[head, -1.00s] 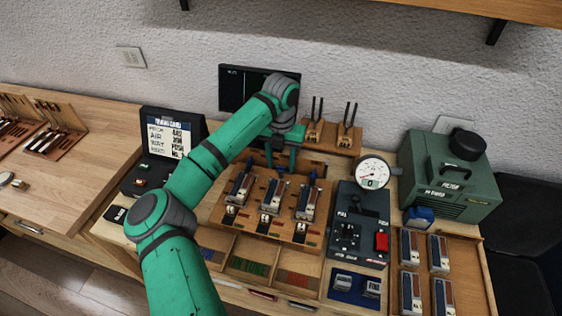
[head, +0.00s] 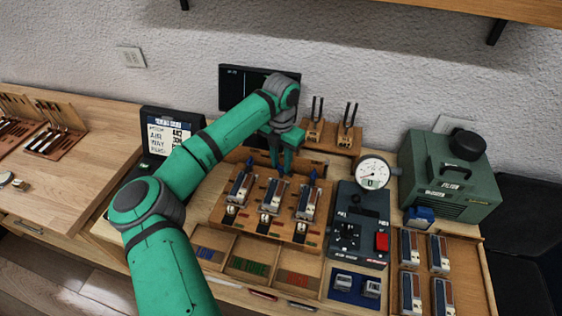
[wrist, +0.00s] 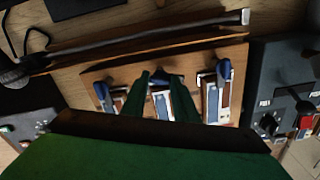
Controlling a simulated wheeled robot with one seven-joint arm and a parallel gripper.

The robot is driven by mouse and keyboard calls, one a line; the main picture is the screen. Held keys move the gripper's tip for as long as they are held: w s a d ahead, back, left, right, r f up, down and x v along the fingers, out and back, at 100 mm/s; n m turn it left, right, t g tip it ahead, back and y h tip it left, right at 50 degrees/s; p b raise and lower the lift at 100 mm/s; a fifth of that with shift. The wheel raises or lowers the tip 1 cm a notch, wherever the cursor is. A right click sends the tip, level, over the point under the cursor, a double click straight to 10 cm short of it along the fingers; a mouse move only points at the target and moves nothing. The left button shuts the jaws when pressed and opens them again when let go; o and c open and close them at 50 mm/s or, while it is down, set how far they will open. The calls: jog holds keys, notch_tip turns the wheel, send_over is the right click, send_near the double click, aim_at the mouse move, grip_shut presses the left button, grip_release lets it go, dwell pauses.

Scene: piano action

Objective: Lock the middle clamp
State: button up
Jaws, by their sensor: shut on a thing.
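The wooden fixture board (head: 262,228) holds three clamps in a row, each with a metal-and-wood block. The middle clamp (head: 271,196) has a blue lever (wrist: 160,77), which shows between my fingers in the wrist view. My gripper (head: 284,170) comes down from behind onto this lever and is shut on it; its fingers (wrist: 160,88) stand on both sides. The lever is mostly hidden by the fingers in the head view. The left clamp (head: 239,187) and right clamp (head: 306,201) have upright blue levers, clear of my gripper.
A dark control box with a red switch (head: 382,242) and a round gauge (head: 372,174) stands close on the right. A rack with tuning forks (head: 316,128) is behind. Open trays (head: 248,263) lie in front. A green machine (head: 455,178) is at the far right.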

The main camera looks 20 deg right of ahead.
jog(key=m, duration=0.7)
jog(key=shift+a, duration=0.1)
jog(key=m, duration=0.7)
dwell(0.4)
jog(key=o, duration=1.1)
jog(key=shift+c, duration=0.2)
notch_tip(320, 180, up, 11)
jog(key=shift+f, duration=0.15)
